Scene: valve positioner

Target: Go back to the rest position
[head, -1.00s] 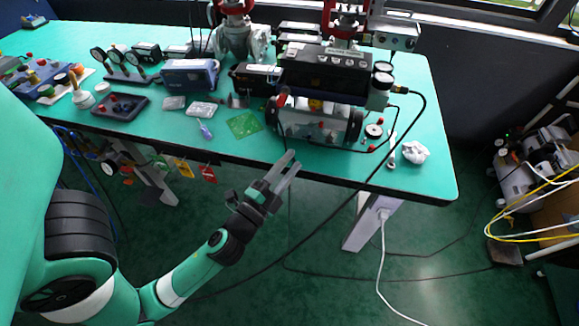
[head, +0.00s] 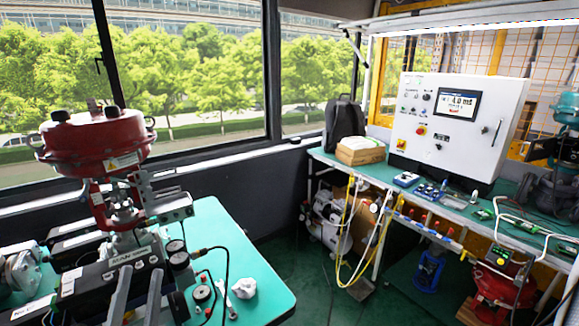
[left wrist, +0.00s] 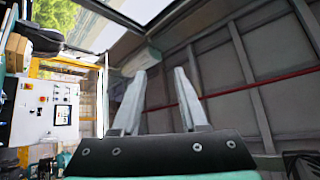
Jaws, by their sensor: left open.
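My left gripper (head: 136,295) shows at the lower left of the head view as two grey fingers pointing up, in front of the valve positioner. Its fingers are apart with nothing between them. In the left wrist view the same open gripper (left wrist: 160,95) points up toward the panelled wall and ceiling. The black positioner (head: 115,280) sits on the green table, with gauges at its right side and the red valve actuator (head: 95,140) rising behind it. The gripper overlaps the positioner's lower part in the picture; I cannot tell the gap. My right gripper is in no view.
The green table's right corner (head: 255,285) holds a crumpled white cloth (head: 244,287). Across an open floor gap, a second bench carries a white control cabinet (head: 455,125), a cardboard box (head: 361,150) and a black backpack (head: 343,120). Yellow cables hang at its near end.

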